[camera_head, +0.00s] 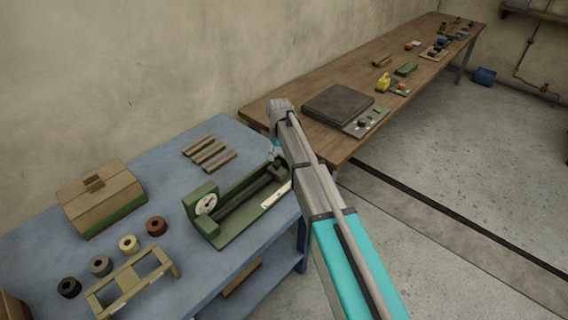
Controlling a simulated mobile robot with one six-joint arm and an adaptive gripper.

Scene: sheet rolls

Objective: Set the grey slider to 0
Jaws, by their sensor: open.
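A green machine (231,229) with a round white dial (206,204) and a dark roller (243,203) stands on the blue table. A pale strip (275,195) lies along its front right side. I cannot clearly make out the grey slider on it; it is too small to tell, or is hidden by my arm. My arm reaches in from the lower right and bends down over the machine's far right end. My gripper (271,154) shows only in small part beside the arm, above that end. It is open, with nothing visible in it.
The blue table (150,165) also bears a cardboard box (101,198), several small rolls, a yellowish frame (133,283) and brown bars (208,152). A wooden bench (335,82) behind holds a dark slab (338,104) and small items.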

